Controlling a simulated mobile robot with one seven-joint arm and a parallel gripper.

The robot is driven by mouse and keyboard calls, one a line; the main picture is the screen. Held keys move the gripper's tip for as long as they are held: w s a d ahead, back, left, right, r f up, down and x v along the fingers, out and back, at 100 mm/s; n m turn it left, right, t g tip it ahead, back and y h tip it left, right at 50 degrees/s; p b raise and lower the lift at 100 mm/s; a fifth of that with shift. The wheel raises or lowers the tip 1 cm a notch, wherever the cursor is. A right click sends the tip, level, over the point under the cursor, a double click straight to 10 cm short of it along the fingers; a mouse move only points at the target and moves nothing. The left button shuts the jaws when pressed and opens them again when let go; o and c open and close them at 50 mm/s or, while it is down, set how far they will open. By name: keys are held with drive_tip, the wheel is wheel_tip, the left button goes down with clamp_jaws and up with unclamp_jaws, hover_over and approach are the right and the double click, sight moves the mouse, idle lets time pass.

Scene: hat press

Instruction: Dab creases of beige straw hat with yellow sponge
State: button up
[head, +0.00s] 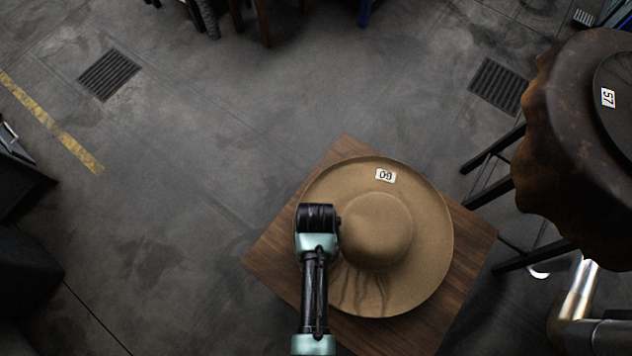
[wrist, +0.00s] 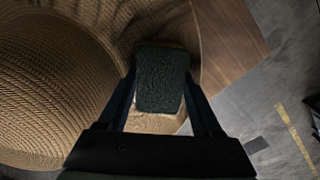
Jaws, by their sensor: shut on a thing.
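The beige straw hat (head: 428,240) lies crown up on a square wooden top (head: 468,226), with a small numbered label on its brim. Wavy dark creases show on the brim at the near side in the head view, and ridges show at the top of the wrist view. My gripper (wrist: 160,92) is shut on the sponge (wrist: 160,70), whose dark green face shows, with a thin yellowish edge at its far end. It is over the brim beside the crown; whether it touches the straw I cannot tell. In the head view my arm hides fingers and sponge.
At the right stands a dark-legged stool or table with a brown ragged-edged cover (head: 565,150) and a dark round piece labelled 57 (head: 608,97). A shiny metal pipe (head: 578,295) is at lower right. Open concrete floor lies to the left.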

drive_tip(key=shift+s, duration=0.1)
idle(0.4)
wheel_tip(320, 180, up, 14)
drive_tip(key=p, duration=1.4)
idle(1.2)
